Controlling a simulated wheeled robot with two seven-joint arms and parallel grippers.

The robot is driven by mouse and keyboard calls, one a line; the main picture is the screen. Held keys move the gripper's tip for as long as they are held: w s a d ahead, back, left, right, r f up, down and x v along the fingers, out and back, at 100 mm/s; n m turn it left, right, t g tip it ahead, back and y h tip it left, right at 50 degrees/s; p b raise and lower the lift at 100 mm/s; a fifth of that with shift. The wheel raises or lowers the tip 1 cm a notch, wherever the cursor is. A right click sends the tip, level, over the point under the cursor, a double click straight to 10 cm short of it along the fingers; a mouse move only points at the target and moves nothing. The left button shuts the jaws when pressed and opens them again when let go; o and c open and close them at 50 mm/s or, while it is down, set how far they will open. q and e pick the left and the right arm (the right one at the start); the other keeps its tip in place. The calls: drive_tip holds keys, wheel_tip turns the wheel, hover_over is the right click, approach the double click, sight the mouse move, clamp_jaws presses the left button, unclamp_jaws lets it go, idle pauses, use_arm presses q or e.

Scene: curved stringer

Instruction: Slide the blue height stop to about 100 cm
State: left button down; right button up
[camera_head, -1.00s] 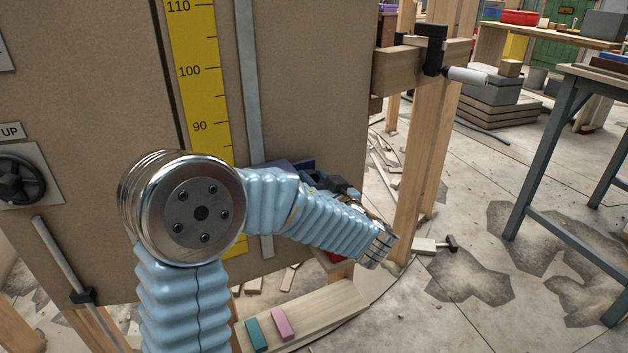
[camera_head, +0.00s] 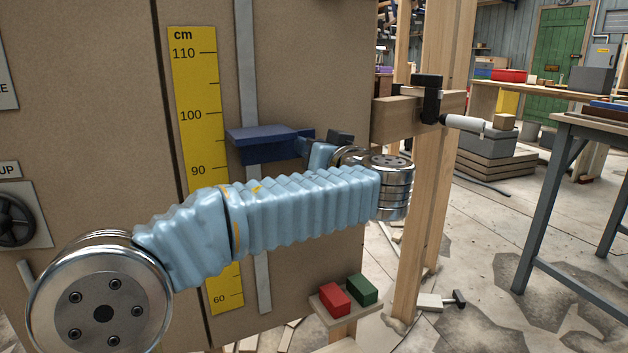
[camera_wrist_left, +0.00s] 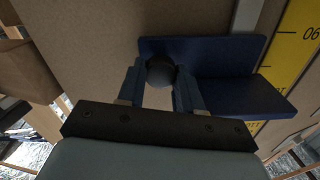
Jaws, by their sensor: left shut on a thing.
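The blue height stop (camera_head: 262,140) sits on a vertical grey rail (camera_head: 246,65), right of the yellow cm scale (camera_head: 193,85). In the head view it stands between the 90 and 100 marks, nearer 100. The wrist view shows the stop (camera_wrist_left: 215,62) with a dark round knob (camera_wrist_left: 160,72) on it. My left gripper (camera_head: 318,148) comes in from the stop's right side, partly hidden behind my own arm. In the wrist view its two blue fingers (camera_wrist_left: 160,85) are shut on the knob, one on each side. My right gripper is out of view.
A wooden beam with a black clamp (camera_head: 432,100) projects at the right, beside a wooden post (camera_head: 412,250). Red (camera_head: 335,298) and green (camera_head: 362,290) blocks lie on a small low shelf. A workbench (camera_head: 590,130) stands farther right. The rail above the stop looks clear.

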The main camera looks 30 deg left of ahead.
use_arm(q)
drive_tip(key=shift+r, duration=1.45)
drive_tip(key=c, duration=0.7)
unclamp_jaws()
drive_tip(key=shift+c, duration=0.2)
drive_tip(key=b+v, duration=0.1)
drive_tip(key=v, duration=1.3)
drive_tip(key=shift+f, duration=0.1)
